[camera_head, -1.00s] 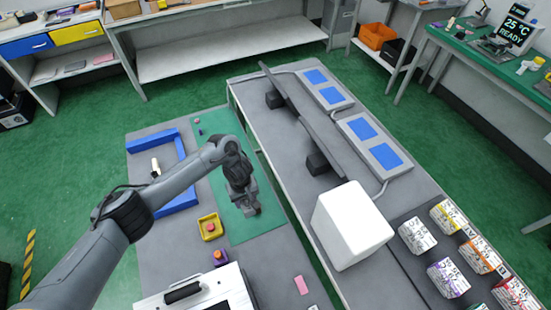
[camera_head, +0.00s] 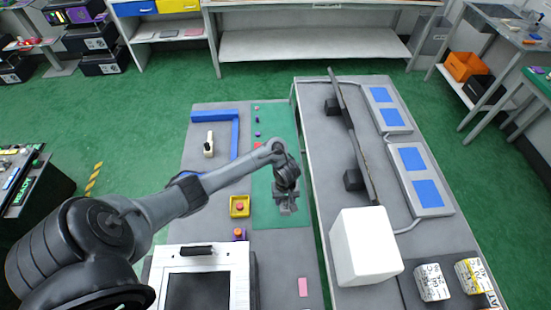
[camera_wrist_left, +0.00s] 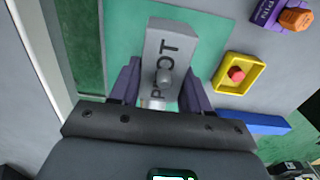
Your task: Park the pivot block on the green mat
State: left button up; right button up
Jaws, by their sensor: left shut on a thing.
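The mat also shows behind the block in the left wrist view (camera_wrist_left: 125,25). I cannot tell whether the block touches the mat. My right gripper is not in view.
A yellow tray (camera_head: 232,212) with a red piece sits left of the mat, and a purple block (camera_head: 239,234) sits nearer. A blue angled rail (camera_head: 213,116) is at the back left. A long dark bar (camera_head: 352,130) and white box (camera_head: 365,245) occupy the right table.

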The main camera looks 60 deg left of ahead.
pick_arm(q)
jog(key=b, duration=0.7)
send_over(263, 199)
notch_tip(263, 199, down, 7)
jog(key=shift+a+f, duration=0.1)
jog(key=shift+f, duration=0.1)
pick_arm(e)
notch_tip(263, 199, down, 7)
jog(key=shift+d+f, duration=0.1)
pick_arm(q)
notch_tip(263, 199, down, 4)
jog(key=b, duration=0.2)
jog(key=shift+b, duration=0.3)
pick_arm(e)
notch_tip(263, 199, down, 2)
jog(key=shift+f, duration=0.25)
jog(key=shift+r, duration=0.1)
pick_arm(q)
jog(key=o, duration=1.2)
jog(key=shift+f, duration=0.1)
jog(key=shift+c, duration=0.2)
